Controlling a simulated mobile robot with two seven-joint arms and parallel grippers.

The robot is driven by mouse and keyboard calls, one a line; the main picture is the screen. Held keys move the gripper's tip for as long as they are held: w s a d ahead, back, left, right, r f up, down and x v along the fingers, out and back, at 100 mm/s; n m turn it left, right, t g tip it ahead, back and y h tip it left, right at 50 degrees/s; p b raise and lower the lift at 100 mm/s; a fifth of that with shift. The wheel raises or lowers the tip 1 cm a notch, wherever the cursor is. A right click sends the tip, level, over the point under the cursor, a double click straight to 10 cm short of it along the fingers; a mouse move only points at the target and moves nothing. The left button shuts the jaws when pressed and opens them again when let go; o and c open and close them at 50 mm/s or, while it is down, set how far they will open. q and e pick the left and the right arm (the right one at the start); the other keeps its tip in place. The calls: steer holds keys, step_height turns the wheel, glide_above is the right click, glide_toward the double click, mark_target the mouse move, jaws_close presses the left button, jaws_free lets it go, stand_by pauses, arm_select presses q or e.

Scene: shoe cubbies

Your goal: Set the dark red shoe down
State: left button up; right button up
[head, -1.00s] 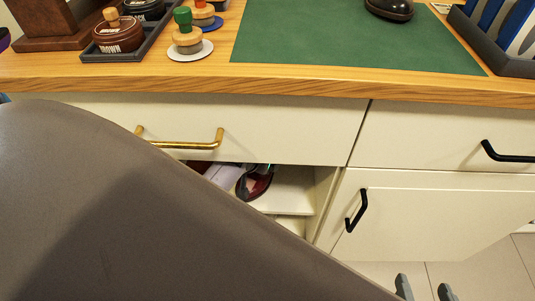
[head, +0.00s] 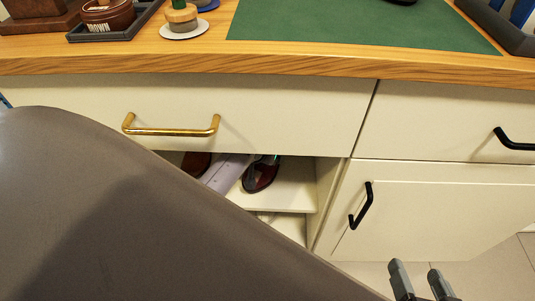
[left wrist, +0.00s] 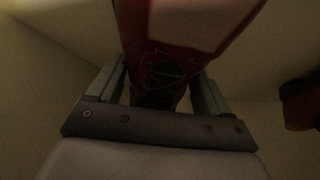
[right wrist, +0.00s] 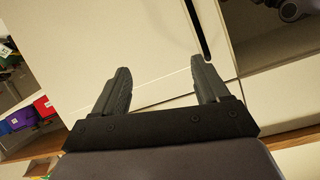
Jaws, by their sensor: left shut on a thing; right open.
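In the left wrist view my left gripper (left wrist: 160,95) is shut on a dark red shoe (left wrist: 205,20) with dark laces. A second dark red thing (left wrist: 300,102) is at the right edge there, apart from the fingers. In the head view two dark red shoe parts show in the open cubby, one at the left (head: 197,162) and one at the right (head: 262,176). I cannot tell which is the held one. My right gripper (head: 415,270) is open and empty, low in front of the cabinet.
A drawer with a brass handle (head: 172,130) hangs directly above the cubby opening. A cubby shelf (head: 290,192) shows bare at its right end. A closed door with a black handle (head: 361,205) is to the right. The countertop holds a green mat (head: 350,25).

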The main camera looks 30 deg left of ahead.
arm_select(q)
steer(key=o, duration=1.2)
steer(key=shift+f, duration=0.1)
steer(key=shift+s+r, duration=0.15)
steer(key=shift+r, duration=0.25)
steer(key=p+v, duration=0.3)
steer(key=v, duration=0.1)
steer(key=shift+r, duration=0.2)
steer(key=s+p, duration=0.1)
steer(key=s, duration=0.3)
steer(key=s+d+p, duration=0.1)
steer(key=s, duration=0.3)
steer(key=s+d+p, duration=0.1)
steer(key=s, duration=0.2)
steer(key=shift+s+p, duration=0.35)
steer(key=shift+s, duration=0.2)
arm_select(e)
steer(key=d+h, duration=0.1)
steer(key=s+d, duration=0.1)
steer(key=d, duration=0.1)
steer(key=d+h, duration=0.1)
steer(key=d, duration=0.1)
steer(key=shift+s+r+h, duration=0.3)
steer(key=shift+s+r, duration=0.05)
steer(key=shift+r, duration=0.05)
steer(key=shift+s+f+g, duration=0.15)
steer(key=shift+f+g, duration=0.15)
